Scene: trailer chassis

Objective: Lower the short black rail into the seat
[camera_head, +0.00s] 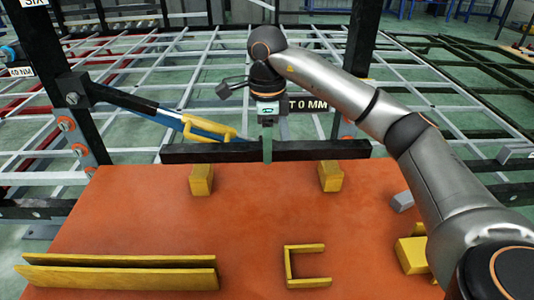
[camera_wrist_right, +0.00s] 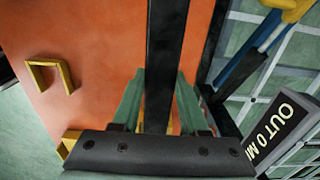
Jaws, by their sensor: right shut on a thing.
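The short black rail (camera_head: 318,150) lies level across the picture at the far edge of the orange table in the head view. My right gripper (camera_head: 267,150) is shut on it near its middle. In the right wrist view, the rail (camera_wrist_right: 164,50) runs between the two green fingers of my right gripper (camera_wrist_right: 161,105). Two yellow blocks (camera_head: 201,180) (camera_head: 330,177) stand on the table just in front of the rail. I cannot tell whether the rail touches them or which yellow fixture is the seat. My left gripper is out of view.
A long yellow channel (camera_head: 120,273) and a yellow C-shaped bracket (camera_head: 289,266) lie on the orange table (camera_head: 240,225). Another yellow block (camera_head: 411,254) is by my right arm. Black posts, a blue and yellow strut (camera_head: 205,128) and a sign (camera_head: 307,104) stand beyond.

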